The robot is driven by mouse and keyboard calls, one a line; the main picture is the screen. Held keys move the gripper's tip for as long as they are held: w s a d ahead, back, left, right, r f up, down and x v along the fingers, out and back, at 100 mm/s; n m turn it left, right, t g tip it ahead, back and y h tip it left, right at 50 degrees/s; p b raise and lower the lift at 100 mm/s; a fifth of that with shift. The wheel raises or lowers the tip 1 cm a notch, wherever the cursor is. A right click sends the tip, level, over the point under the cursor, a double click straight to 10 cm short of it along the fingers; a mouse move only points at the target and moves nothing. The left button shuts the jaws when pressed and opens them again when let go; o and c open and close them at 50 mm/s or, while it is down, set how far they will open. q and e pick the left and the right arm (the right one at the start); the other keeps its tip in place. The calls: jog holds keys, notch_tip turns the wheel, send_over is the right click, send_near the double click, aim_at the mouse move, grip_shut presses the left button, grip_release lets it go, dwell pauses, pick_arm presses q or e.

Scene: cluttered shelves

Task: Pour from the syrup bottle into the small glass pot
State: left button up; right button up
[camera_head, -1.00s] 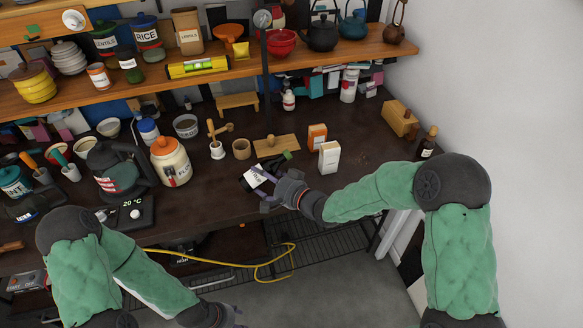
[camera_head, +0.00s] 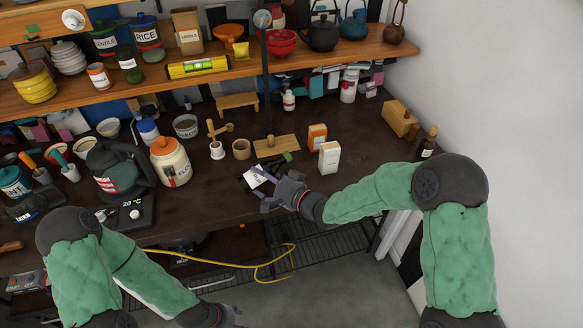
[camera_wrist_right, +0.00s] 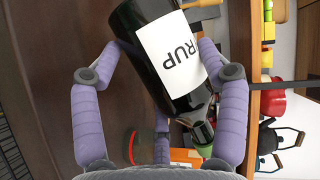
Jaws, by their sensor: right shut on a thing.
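The syrup bottle (camera_head: 255,177) is dark, with a white label and a greenish neck end. It lies strongly tilted over the front of the dark worktop in the head view, neck toward the upper right. My right gripper (camera_head: 267,196) is shut on its body. In the right wrist view, the purple fingers of the right gripper (camera_wrist_right: 160,72) flank the bottle (camera_wrist_right: 165,60), its neck pointing down in the picture. I cannot make out the small glass pot with certainty. My left gripper (camera_head: 230,314) is low at the bottom edge, its fingers unclear.
A white carton (camera_head: 329,157) and an orange carton (camera_head: 317,136) stand right of the bottle. A wooden board (camera_head: 277,146) and a wooden cup (camera_head: 241,149) are behind it. A cream jar (camera_head: 171,164) stands left. The worktop between jar and bottle is clear.

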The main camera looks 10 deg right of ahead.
jog(key=shift+a+m+y, duration=0.1)
jog(key=shift+m+y, duration=0.2)
jog(key=shift+m, duration=0.3)
dwell(1.6)
jog(key=shift+r+m+t+y+p, duration=0.3)
jog(key=shift+r+m+p, duration=0.6)
dwell(2.7)
notch_tip(320, 180, down, 2)
jog(key=shift+f+n+b, duration=0.1)
jog(key=shift+n+b, duration=0.8)
jog(key=shift+b, duration=0.2)
jog(key=shift+w+r+n+g+h, duration=0.1)
jog(key=shift+r+n+g+h, duration=0.3)
jog(key=shift+n+h, duration=0.35)
jog(key=shift+d+r+n+p, duration=0.25)
jog(key=shift+n+p, duration=0.1)
jog(key=shift+p, duration=0.1)
jog(key=shift+f, duration=0.1)
jog(key=shift+d, duration=0.1)
